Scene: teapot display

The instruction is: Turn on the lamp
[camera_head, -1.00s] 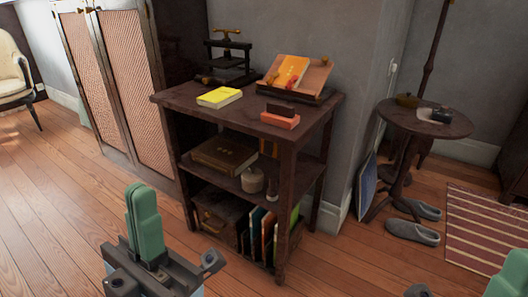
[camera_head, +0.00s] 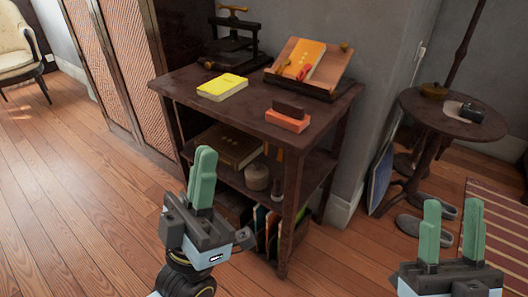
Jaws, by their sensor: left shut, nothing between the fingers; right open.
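No lamp can be made out for certain. A thin dark pole (camera_head: 462,45) rises behind the round table (camera_head: 420,105) at the upper right; its top is out of the picture, so I cannot tell whether it belongs to a lamp. My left gripper (camera_head: 205,155) is shut and empty, its green fingers together and pointing up, in front of the wooden shelf stand. My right gripper (camera_head: 453,205) is open and empty at the lower right, its fingers upright and apart, in front of the slippers and striped rug.
The shelf stand (camera_head: 230,108) holds a yellow book (camera_head: 222,87), a press (camera_head: 232,45), a book rest (camera_head: 322,68) and an orange box (camera_head: 287,120). Grey slippers (camera_head: 411,227) lie below the round table. A striped rug (camera_head: 500,205) is at right.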

